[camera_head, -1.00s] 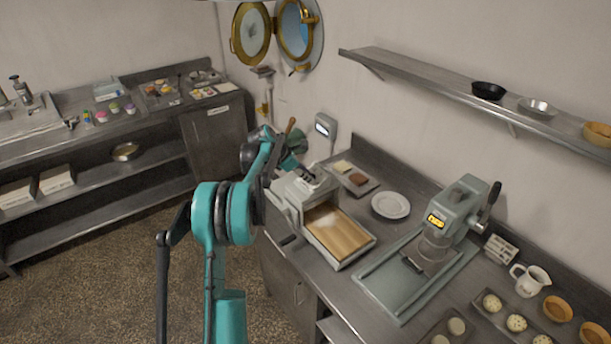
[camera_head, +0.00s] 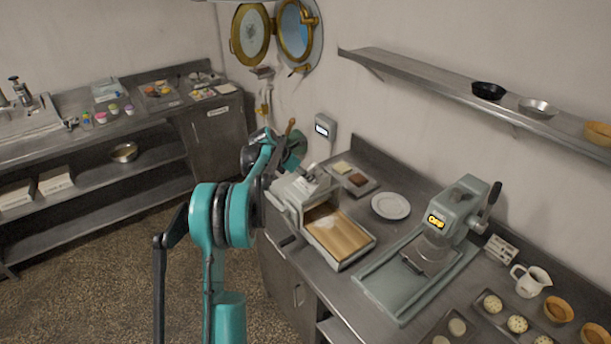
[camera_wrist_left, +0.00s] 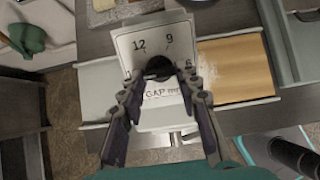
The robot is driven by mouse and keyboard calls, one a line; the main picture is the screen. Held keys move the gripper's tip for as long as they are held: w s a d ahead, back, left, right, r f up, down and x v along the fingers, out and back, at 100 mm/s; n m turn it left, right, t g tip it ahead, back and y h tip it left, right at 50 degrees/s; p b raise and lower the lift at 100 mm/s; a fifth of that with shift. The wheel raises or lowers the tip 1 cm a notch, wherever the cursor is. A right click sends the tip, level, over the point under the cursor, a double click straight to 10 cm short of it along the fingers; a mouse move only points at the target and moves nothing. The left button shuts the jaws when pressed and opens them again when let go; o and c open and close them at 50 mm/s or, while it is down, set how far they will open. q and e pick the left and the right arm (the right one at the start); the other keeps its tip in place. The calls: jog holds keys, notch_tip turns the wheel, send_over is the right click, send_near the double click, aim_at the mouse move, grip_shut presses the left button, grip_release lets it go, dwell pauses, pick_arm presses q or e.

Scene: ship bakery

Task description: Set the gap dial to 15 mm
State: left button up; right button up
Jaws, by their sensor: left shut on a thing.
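The gap dial is a white plate (camera_wrist_left: 126,44) on the dough sheeter, printed 12, 9 and 6, with "GAP mm" below. A dark round knob (camera_wrist_left: 159,67) sits at its middle. My left gripper (camera_wrist_left: 160,77) is shut on this knob, one finger on each side. The fingers hide part of the plate, and I cannot read where the knob points. In the head view the sheeter (camera_head: 361,234) stands on the counter with a wooden bed, and my left arm reaches to its left end, hiding the fingertips. My right gripper is not in view.
A grey press (camera_head: 462,207) with a lit display stands right of the sheeter. A white plate (camera_head: 391,206) and a small tray (camera_head: 352,182) lie behind. A green object (camera_head: 296,147) is close to my left wrist. A shelf (camera_head: 440,82) runs along the wall.

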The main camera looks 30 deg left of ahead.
pick_arm(q)
jog(key=o, duration=1.1)
jog(key=shift+r, duration=0.1)
jog(key=v, duration=1.2)
jog(key=shift+s, duration=0.15)
